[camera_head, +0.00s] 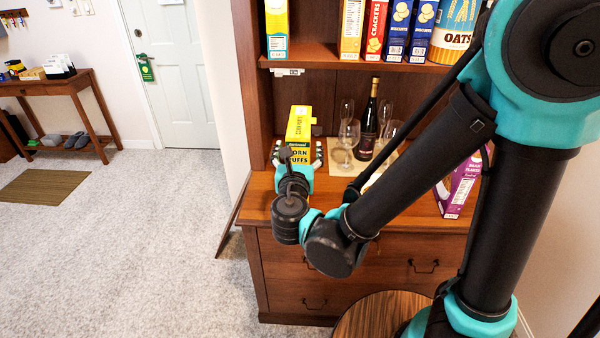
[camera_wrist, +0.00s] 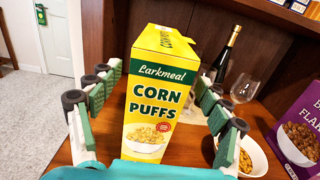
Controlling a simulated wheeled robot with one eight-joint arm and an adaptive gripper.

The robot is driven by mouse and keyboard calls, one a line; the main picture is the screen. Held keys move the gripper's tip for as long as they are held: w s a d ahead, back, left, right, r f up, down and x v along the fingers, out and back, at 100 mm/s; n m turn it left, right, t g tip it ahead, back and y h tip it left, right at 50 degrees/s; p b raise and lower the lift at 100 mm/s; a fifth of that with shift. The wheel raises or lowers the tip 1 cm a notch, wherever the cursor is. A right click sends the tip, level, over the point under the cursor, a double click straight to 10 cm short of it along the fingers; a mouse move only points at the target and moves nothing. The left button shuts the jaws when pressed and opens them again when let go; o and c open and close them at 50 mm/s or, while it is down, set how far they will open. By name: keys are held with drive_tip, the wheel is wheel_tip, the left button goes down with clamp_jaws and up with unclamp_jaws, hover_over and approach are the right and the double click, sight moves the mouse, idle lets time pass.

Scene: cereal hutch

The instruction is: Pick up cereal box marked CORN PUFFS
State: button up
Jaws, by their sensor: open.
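The yellow cereal box marked CORN PUFFS (camera_wrist: 156,100) stands upright on the hutch counter, its labelled front facing my wrist camera. In the head view the box (camera_head: 299,123) shows above my wrist, its lower part hidden by my arm. My gripper (camera_wrist: 155,92) is open, with its green-padded fingers on the left and right of the box. The box stands between the fingers, and gaps show on both sides. In the head view my gripper (camera_head: 298,155) is at the box's near side.
A wine bottle (camera_head: 367,120) and several glasses (camera_head: 348,136) stand right of the box. A white bowl of cereal (camera_wrist: 252,158) and a purple bran flakes box (camera_wrist: 296,128) are further right. A shelf (camera_head: 350,64) with boxes hangs above. The hutch side wall is close on the left.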

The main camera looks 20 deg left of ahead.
drive_tip(key=x, duration=0.7)
drive_tip(key=shift+w+a+r, duration=0.1)
drive_tip(key=shift+a+r, duration=0.05)
drive_tip(key=shift+c, duration=0.5)
clamp_jaws()
